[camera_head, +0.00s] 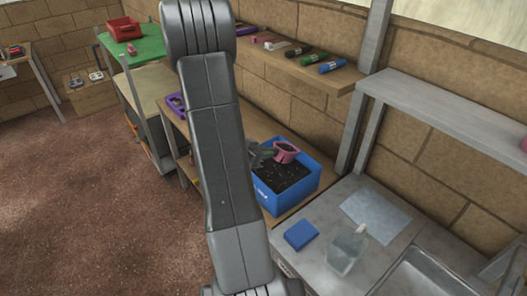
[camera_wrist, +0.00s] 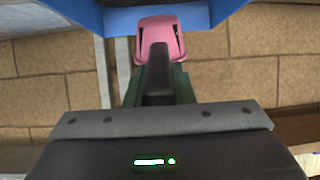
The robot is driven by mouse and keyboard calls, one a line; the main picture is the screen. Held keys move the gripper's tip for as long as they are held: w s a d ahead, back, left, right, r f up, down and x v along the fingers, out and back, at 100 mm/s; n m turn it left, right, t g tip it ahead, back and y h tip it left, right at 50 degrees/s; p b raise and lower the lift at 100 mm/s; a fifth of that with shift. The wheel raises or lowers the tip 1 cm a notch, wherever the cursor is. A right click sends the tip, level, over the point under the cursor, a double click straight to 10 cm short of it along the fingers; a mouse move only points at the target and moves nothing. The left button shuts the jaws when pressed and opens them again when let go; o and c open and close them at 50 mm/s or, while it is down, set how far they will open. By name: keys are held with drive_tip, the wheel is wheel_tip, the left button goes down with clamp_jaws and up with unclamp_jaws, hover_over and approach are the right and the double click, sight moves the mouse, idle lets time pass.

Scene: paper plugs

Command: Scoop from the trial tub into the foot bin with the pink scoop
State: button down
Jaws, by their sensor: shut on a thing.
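A blue tub (camera_head: 266,202) holding dark, speckled loose contents stands on the wooden bench, right of my arm in the head view. I cannot tell from its markings whether it is the trial tub or the foot bin. The pink scoop (camera_head: 287,150) is over the tub's back part, and my gripper (camera_head: 262,153) is beside it. In the wrist view my gripper (camera_wrist: 158,85) is shut on the scoop's dark handle, with the pink scoop (camera_wrist: 161,38) beyond the fingers. A blue wall (camera_wrist: 215,12) shows past it. The scoop's load is unclear.
A shelf (camera_head: 300,65) with markers runs above the bench. A red bin (camera_head: 124,28) stands on a green-topped table.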

wheel_tip(320, 180, up, 2)
drive_tip(key=shift+s+a+f+b, duration=0.2)
drive_tip(key=shift+f+b, duration=0.05)
drive_tip(key=shift+b, duration=0.5)
drive_tip(key=t+h+b, duration=0.1)
drive_tip(key=b, duration=0.1)
drive_tip(key=s+a+h+b, duration=0.1)
drive_tip(key=b, duration=0.2)
drive_tip(key=shift+a+f+t, duration=0.15)
drive_tip(key=shift+a+t, duration=0.15)
drive_tip(key=shift+t, duration=0.1)
drive_tip(key=shift+s+a+t+h+b, duration=0.4)
drive_tip(key=shift+h+b, duration=0.3)
drive_tip(key=shift+b, duration=0.5)
drive_tip(key=shift+a+r, duration=0.1)
drive_tip(key=shift+r, duration=0.1)
